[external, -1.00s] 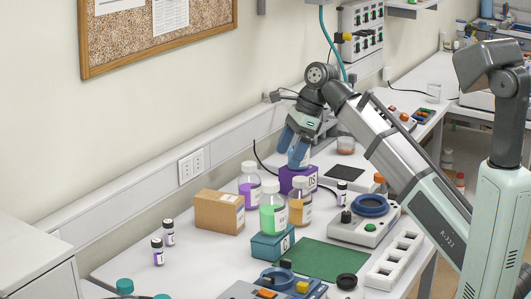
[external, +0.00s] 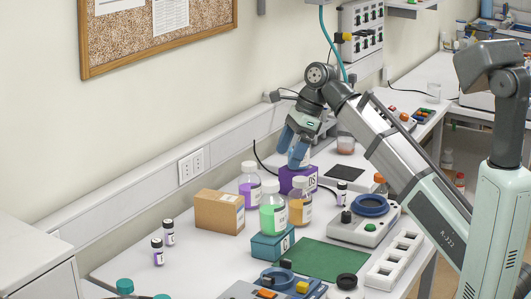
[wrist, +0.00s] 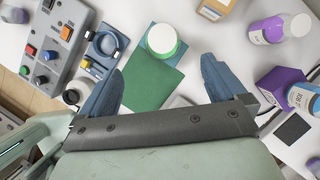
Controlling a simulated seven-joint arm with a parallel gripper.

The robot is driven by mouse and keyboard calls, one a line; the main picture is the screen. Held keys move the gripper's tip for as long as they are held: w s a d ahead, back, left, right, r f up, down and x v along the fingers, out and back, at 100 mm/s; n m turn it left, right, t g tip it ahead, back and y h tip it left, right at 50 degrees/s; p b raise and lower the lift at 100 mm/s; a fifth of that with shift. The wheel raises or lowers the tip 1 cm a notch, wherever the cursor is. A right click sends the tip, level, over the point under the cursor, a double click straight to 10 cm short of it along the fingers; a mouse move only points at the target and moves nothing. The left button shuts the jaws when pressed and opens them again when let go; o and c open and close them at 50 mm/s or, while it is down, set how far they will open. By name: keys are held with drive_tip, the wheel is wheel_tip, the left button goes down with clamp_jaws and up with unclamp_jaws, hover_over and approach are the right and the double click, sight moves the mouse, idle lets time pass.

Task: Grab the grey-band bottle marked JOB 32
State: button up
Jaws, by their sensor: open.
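No grey band and no JOB 32 mark can be made out on any bottle. The green bottle (external: 273,213) stands on a teal box. The amber bottle (external: 300,200) and the purple bottle (external: 250,184) stand close by. A blue bottle (wrist: 304,97) stands on the purple box (wrist: 276,85) and has a partly readable label. In the external view my gripper (external: 297,157) hangs near that box and partly hides the bottle on it. In the wrist view my gripper (wrist: 160,90) is open, its blue fingers spread and nothing held between them.
A brown carton (external: 218,211) stands left of the bottles. Small dark-capped vials (external: 158,251) stand at left. A green mat (external: 325,260), a device with a blue ring (external: 370,205) and a white rack (external: 395,259) take up the front right. Bare bench shows left of the carton.

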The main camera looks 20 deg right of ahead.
drive_tip(key=shift+o, duration=0.2)
drive_tip(key=m+t, duration=0.2)
drive_tip(key=m, duration=0.2)
approach(247, 175)
drive_tip(key=x, duration=0.3)
drive_tip(key=w+x, duration=0.1)
drive_tip(key=x, duration=0.7)
drive_tip(key=shift+w+d+f, duration=0.1)
drive_tip(key=shift+w+d, duration=0.2)
drive_tip(key=shift+d, duration=0.1)
drive_tip(key=shift+c, duration=0.3)
drive_tip(key=c, duration=1.4)
